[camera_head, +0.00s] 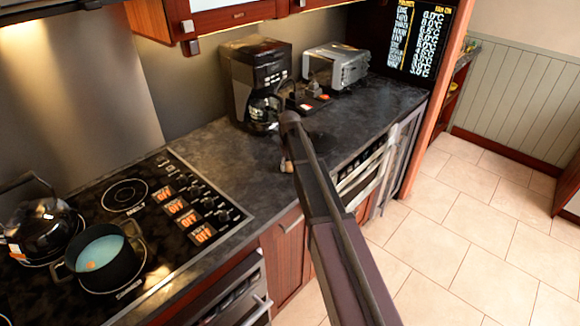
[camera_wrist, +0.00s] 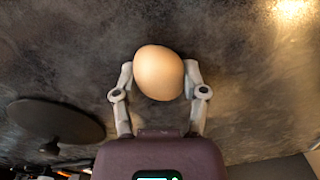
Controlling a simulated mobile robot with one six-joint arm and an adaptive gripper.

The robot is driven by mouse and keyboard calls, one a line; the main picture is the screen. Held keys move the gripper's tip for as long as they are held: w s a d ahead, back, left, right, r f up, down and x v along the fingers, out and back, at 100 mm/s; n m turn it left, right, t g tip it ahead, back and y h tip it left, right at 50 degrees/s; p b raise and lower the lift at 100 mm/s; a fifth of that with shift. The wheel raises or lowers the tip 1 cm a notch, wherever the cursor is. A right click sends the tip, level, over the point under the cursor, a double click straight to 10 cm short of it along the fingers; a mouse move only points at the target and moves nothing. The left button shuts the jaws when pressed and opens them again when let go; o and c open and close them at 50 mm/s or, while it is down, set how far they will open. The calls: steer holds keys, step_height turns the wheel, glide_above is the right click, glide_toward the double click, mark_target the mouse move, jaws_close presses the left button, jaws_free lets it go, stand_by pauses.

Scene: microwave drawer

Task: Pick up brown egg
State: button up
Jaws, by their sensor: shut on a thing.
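The brown egg (camera_wrist: 158,73) is in the middle of the wrist view, between the two fingers of my gripper (camera_wrist: 159,82). The fingers touch it on its left and right sides, and the gripper is shut on it. The dark countertop (camera_wrist: 230,60) shows behind the egg; I cannot tell whether the egg touches it. In the head view my gripper (camera_head: 287,166) is over the counter's front part, right of the stove, partly hidden by my arm.
A coffee maker (camera_head: 257,75) and a toaster (camera_head: 337,65) stand at the back of the counter. A stove (camera_head: 150,225) with a pot (camera_head: 100,257) and a kettle (camera_head: 42,228) is at the left. The counter right of my arm has free room.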

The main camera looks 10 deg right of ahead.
mark_target(290, 165)
steer(key=shift+r+p, duration=1.25)
steer(key=shift+r, duration=0.1)
steer(key=shift+s+r+p, duration=0.45)
steer(key=shift+r+p, duration=0.1)
steer(key=s+a+r+p, duration=0.1)
steer(key=s, duration=1.4)
steer(key=shift+a, duration=0.25)
steer(key=shift+a+r, duration=0.1)
steer(key=shift+a, duration=0.05)
steer(key=shift+s+a+r+p, duration=0.15)
steer(key=shift+a+r+p, duration=0.1)
steer(key=shift+a, duration=0.15)
steer(key=shift+s+a+r+p, duration=0.15)
steer(key=shift+a+p, duration=0.1)
steer(key=shift+a, duration=0.15)
steer(key=s+a+r+p, duration=0.2)
steer(key=s+a, duration=0.2)
steer(key=a, duration=1.3)
steer(key=s+a+r+p, duration=0.3)
steer(key=s+a, duration=0.1)
steer(key=a, duration=1.3)
steer(key=s+a+r+p, duration=0.2)
steer(key=s+a, duration=0.2)
steer(key=a, duration=1.3)
steer(key=shift+a+r+p, duration=0.15)
steer(key=shift+r+p, duration=0.2)
